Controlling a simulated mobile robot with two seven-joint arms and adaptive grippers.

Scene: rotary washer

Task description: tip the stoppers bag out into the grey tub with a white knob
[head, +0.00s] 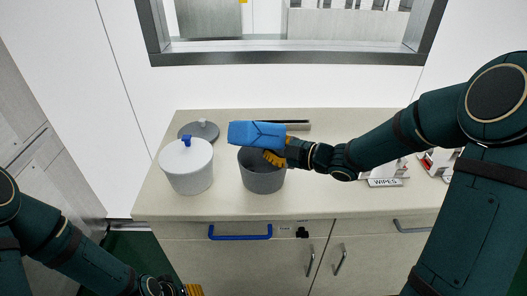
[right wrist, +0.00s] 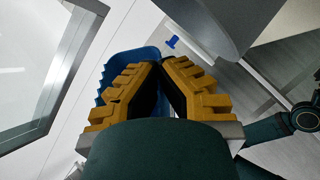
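The blue stoppers bag (head: 257,134) is in my right gripper (head: 279,149), held on its side above the open grey tub (head: 262,181). The bag also shows behind the closed fingers in the right wrist view (right wrist: 128,62). The fingers (right wrist: 160,66) pinch it. The bag covers part of the tub's mouth, and I see no stoppers. A grey lid (head: 199,130) lies on the counter behind a white tub; its knob's colour is hard to tell. My left gripper (head: 190,290) is low at the bottom edge, mostly cut off.
The white tub (head: 187,170) with a blue knob on its lid stands left of the grey tub. A wipes box (head: 385,182) and small racks stand at the right of the counter (head: 330,200). A blue drawer handle (head: 240,236) is below the front edge.

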